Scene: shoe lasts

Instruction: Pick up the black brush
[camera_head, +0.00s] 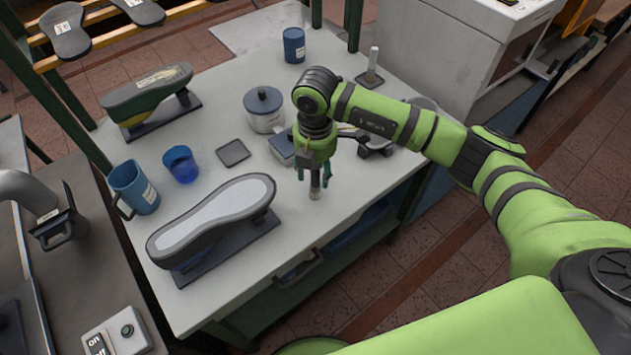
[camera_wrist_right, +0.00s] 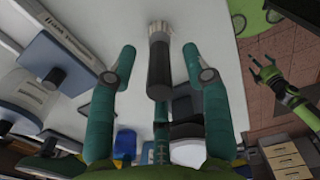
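The black brush has a dark handle and pale bristles. In the right wrist view the brush (camera_wrist_right: 158,65) is between the two teal fingers of my right gripper (camera_wrist_right: 158,62), with a gap on each side. In the head view my right gripper (camera_head: 315,178) points down over the table's front right part, and the pale lower end of the brush (camera_head: 315,193) shows just below it. The brush seems to stand upright, bristles down. My right gripper is open. My left gripper (camera_wrist_right: 268,75) shows at the right of the right wrist view, away from the table, fingers apart; the head view does not show it.
The grey table (camera_head: 330,232) holds a large shoe last (camera_head: 215,215) at front left, a blue mug (camera_head: 133,187), a blue cup (camera_head: 181,165), a dark square pad (camera_head: 233,152) and a lidded pot (camera_head: 265,108). Dark items stand close right of my right gripper.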

